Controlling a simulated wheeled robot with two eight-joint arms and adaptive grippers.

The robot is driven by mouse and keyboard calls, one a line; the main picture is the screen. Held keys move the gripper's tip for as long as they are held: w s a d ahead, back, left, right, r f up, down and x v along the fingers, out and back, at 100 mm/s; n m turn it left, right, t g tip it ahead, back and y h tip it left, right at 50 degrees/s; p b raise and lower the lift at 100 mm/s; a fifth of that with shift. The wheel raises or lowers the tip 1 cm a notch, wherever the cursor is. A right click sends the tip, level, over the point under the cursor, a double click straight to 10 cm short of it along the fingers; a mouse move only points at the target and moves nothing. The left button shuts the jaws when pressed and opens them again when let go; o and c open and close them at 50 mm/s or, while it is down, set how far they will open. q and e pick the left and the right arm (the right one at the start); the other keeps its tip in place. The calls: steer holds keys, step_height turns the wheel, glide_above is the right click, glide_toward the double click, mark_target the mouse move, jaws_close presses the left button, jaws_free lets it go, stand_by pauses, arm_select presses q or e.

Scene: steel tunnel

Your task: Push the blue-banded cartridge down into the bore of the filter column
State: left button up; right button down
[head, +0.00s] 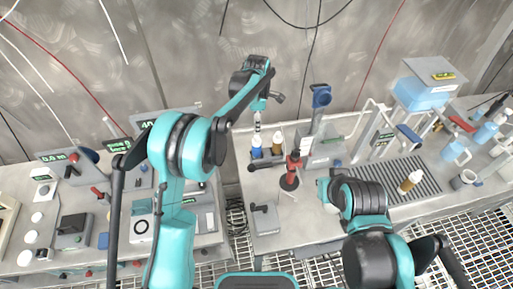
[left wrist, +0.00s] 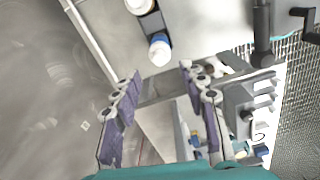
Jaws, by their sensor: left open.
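A white-topped bottle-like piece with blue on it (head: 256,142), likely the blue-banded cartridge, stands in a dark rack (head: 266,160). Its white top (left wrist: 159,47) shows in the left wrist view, just beyond my fingertips. My left gripper (head: 258,122) points down above it. In the wrist view the left gripper (left wrist: 161,71) has its fingers spread, with nothing between them. A grey upright with a blue head (head: 320,97) stands right of the rack; I cannot tell whether it is the filter column, and no bore is clear. My right gripper is hidden behind its arm.
A brown bottle (head: 277,142) shares the rack. A red-topped stand (head: 291,170) is close to its right. A slotted tray (head: 400,180) and a blue tank (head: 425,92) are farther right. A gap separates this bench from the left bench (head: 190,235).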

mark_target(257, 136)
arm_select(q)
step_height(257, 136, down, 8)
steer(key=shift+w+r+b, duration=0.1)
steer(key=shift+r+b, duration=0.15)
steer(key=shift+b, duration=0.45)
steer(key=shift+r, duration=0.1)
jaws_close()
